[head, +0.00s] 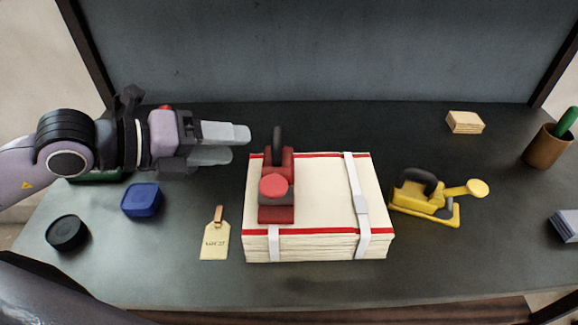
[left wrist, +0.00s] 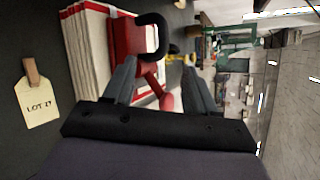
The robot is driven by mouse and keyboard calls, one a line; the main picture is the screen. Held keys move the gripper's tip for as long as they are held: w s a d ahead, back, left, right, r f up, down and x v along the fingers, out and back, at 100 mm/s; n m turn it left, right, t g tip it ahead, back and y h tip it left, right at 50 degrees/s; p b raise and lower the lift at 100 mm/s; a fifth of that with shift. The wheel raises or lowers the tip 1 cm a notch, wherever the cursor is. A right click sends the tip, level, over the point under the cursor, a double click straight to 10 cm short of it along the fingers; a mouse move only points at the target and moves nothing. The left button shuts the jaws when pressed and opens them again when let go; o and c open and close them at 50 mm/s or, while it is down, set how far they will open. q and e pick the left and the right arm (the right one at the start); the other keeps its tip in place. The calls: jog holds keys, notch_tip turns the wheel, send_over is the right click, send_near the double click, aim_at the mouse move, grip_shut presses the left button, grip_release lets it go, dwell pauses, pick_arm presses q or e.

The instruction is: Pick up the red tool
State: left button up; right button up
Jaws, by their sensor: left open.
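The red tool (head: 277,208) has a dark curved handle and a round red knob. It rests on the left part of a strapped stack of cream sheets (head: 320,190) with red edge bands. My left gripper (head: 239,146) is open and empty, to the left of the tool's handle end and apart from it, with its fingers pointing right. In the left wrist view, the red tool (left wrist: 126,38) shows ahead of the open fingers, with its black handle above and its red knob partly between them. My right gripper is not in view.
A yellow tool (head: 425,198) stands right of the stack. A tan tag (head: 215,241) lies left of it. A blue container (head: 142,200) and a black round one (head: 67,233) are further left. A wooden block (head: 465,122) and a brown cup (head: 546,147) are at the right.

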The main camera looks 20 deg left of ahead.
aim_at(265, 169)
pick_arm(q)
jog(key=p+x, duration=0.2)
jog(key=x, duration=0.4)
jog(key=shift+r, duration=0.15)
jog(key=shift+w+d+f, duration=0.25)
jog(key=shift+d+f, duration=0.1)
jog(key=shift+d, duration=0.05)
jog(key=shift+c, duration=0.4)
grip_shut()
